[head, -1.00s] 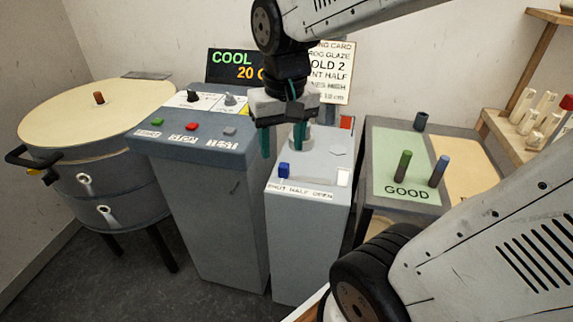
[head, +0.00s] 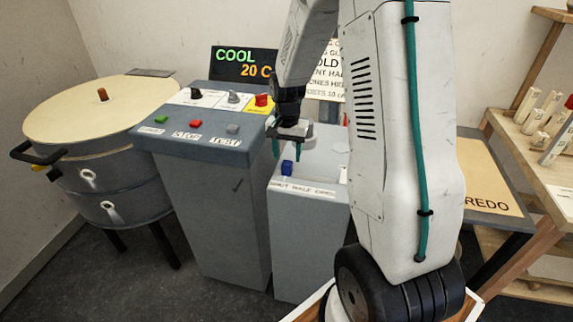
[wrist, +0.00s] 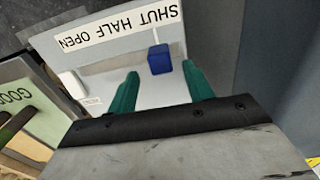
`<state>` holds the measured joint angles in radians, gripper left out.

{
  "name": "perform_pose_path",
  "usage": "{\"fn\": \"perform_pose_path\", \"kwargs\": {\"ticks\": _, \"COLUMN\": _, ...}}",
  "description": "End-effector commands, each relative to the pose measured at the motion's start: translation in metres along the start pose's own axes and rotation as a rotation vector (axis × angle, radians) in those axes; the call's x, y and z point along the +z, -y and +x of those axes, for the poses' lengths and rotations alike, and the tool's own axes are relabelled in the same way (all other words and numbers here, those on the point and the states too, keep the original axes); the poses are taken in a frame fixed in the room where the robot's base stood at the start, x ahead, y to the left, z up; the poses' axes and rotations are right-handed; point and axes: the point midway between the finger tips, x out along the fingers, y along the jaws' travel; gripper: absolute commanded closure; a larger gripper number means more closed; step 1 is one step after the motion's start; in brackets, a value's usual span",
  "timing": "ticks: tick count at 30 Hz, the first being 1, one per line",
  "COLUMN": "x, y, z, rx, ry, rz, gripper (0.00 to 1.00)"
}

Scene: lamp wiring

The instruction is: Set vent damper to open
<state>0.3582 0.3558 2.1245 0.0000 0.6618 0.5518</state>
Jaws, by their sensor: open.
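The vent damper's blue handle (head: 287,167) stands on top of the grey box, at the SHUT end of the label "SHUT HALF OPEN" (head: 303,189). In the wrist view the same blue handle (wrist: 159,59) shows near the SHUT word of the upside-down label (wrist: 118,25). My gripper (head: 286,152) is open, just above and behind the blue handle in the head view. In the wrist view its green fingertips (wrist: 160,72) lie on either side of the handle.
A white block (wrist: 72,85) stands on the box top towards the OPEN end. A grey console (head: 205,145) with knobs and buttons stands to the left, beside a round kiln (head: 95,120). A table with a GOOD panel (wrist: 38,115) is on the other side.

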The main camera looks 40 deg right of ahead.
Motion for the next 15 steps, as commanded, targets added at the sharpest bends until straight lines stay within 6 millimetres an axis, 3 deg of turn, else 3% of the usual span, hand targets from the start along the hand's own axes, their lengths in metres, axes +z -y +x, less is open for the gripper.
{"fn": "perform_pose_path", "kwargs": {"ticks": 6, "x": 0.0, "y": 0.0, "z": 0.035, "rx": 0.001, "ry": 0.002, "rz": -0.001, "gripper": 0.49}}
{"fn": "perform_pose_path", "kwargs": {"ticks": 15, "x": 0.0, "y": 0.0, "z": 0.049, "rx": -0.001, "ry": -0.001, "rz": -0.002, "gripper": 0.49}}
